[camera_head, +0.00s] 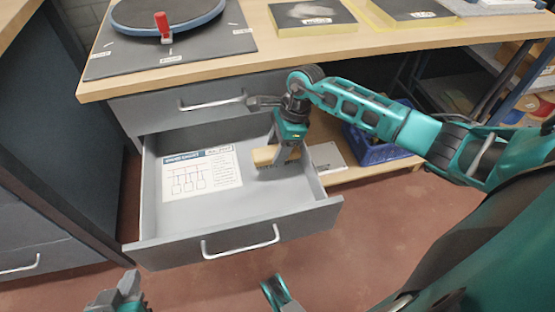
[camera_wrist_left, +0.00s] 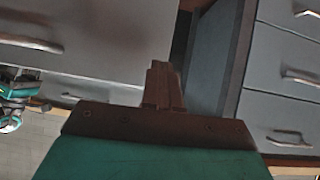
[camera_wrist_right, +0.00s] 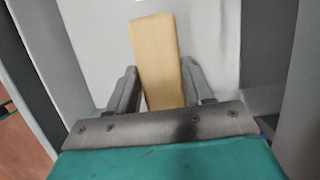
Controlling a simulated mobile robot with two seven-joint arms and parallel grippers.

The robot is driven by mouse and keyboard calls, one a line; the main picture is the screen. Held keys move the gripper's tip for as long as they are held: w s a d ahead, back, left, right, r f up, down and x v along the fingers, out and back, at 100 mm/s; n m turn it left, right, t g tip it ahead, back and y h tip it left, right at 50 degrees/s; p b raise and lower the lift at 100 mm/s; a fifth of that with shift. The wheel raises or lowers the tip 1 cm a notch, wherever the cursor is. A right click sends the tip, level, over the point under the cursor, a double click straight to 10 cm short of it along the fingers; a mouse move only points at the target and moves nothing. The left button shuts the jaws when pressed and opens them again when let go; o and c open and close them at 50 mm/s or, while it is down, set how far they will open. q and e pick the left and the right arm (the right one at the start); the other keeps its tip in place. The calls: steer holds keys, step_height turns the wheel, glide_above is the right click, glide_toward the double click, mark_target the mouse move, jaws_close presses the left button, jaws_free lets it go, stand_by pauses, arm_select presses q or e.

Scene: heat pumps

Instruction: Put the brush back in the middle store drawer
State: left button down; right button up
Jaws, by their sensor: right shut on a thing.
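The brush (camera_head: 264,156) shows as a pale wooden block inside the open grey drawer (camera_head: 170,254), near its right wall. My right gripper (camera_head: 284,158) points down into the drawer and is shut on the brush. In the right wrist view the wooden part (camera_wrist_right: 156,60) stands between the two fingers; the bristles are mostly hidden. I cannot tell whether the brush touches the drawer floor. My left gripper (camera_head: 130,282) is at the bottom left, away from the drawer. In the left wrist view its fingers (camera_wrist_left: 163,72) are together, with nothing seen between them.
A white sheet with a diagram (camera_head: 202,174) lies in the drawer's left part. A closed drawer (camera_head: 160,112) sits above, under the wooden worktop (camera_head: 260,66). A blue crate (camera_head: 372,150) stands on a low shelf at right. The drawer's middle floor is clear.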

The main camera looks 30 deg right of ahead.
step_height(320, 180, down, 4)
steer(key=shift+f+b, duration=0.1)
steer(key=shift+b, duration=0.55)
arm_select(q)
steer(key=shift+w+d, duration=0.25)
steer(key=shift+d, duration=0.1)
arm_select(e)
steer(key=shift+f, duration=0.15)
steer(key=o, duration=0.9)
arm_select(q)
steer(key=shift+f, duration=0.15)
arm_select(e)
steer(key=shift+o, duration=0.2)
steer(key=shift+r, duration=0.25)
steer(key=p+v, duration=0.3)
steer(key=v, duration=0.8)
steer(key=shift+s+d+r, duration=0.1)
steer(key=shift+d+r, duration=0.15)
steer(key=shift+r, duration=0.1)
arm_select(q)
steer(key=shift+s+a+r, duration=0.15)
steer(key=shift+a+r, duration=0.05)
steer(key=shift+r, duration=0.3)
steer(key=shift+s+a+r, duration=0.1)
steer(key=shift+a+r, duration=0.1)
steer(key=shift+r, duration=0.3)
